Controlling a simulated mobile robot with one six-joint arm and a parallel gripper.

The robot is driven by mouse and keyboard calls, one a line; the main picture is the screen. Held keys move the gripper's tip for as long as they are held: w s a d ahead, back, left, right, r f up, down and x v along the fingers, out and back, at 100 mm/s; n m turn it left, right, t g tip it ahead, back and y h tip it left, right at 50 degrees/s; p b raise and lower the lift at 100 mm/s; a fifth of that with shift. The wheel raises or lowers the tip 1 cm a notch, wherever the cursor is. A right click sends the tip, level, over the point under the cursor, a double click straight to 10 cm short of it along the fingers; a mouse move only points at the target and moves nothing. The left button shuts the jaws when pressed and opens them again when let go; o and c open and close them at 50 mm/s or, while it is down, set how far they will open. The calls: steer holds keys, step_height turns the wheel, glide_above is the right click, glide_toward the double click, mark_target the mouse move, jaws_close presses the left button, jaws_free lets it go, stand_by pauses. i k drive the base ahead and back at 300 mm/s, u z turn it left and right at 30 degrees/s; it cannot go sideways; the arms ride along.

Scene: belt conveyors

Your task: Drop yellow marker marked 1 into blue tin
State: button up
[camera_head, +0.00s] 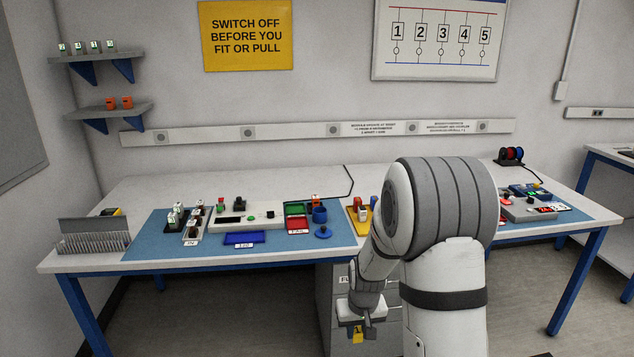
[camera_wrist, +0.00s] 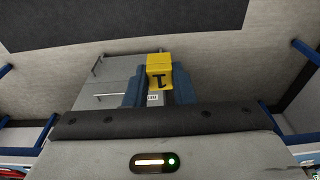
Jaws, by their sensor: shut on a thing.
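My gripper (camera_head: 364,322) is shut on the yellow marker (camera_wrist: 159,66). The black 1 on the marker faces the wrist camera and looks turned over. In the head view the marker (camera_head: 357,335) shows as a small yellow piece at the fingertips, held in the air below tabletop height, in front of the bench. A blue round tin (camera_head: 320,215) stands on the blue mat, right of the red and green trays. A blue disc with a knob (camera_head: 323,232), like a lid, lies just in front of it. The tin's inside is too small to make out.
The bench's blue mat (camera_head: 150,243) also bears a flat blue tray (camera_head: 244,237), a pale panel and small modules. A file rack (camera_head: 92,237) stands at the left end. A grey drawer cabinet (camera_head: 330,290) is under the bench, behind my gripper. My arm hides part of the bench.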

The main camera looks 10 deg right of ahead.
mark_target(320, 219)
steer(key=z, duration=0.1)
steer(key=i, duration=1)
steer(key=u, duration=0.2)
steer(key=k, duration=0.6)
steer(key=z, duration=0.05)
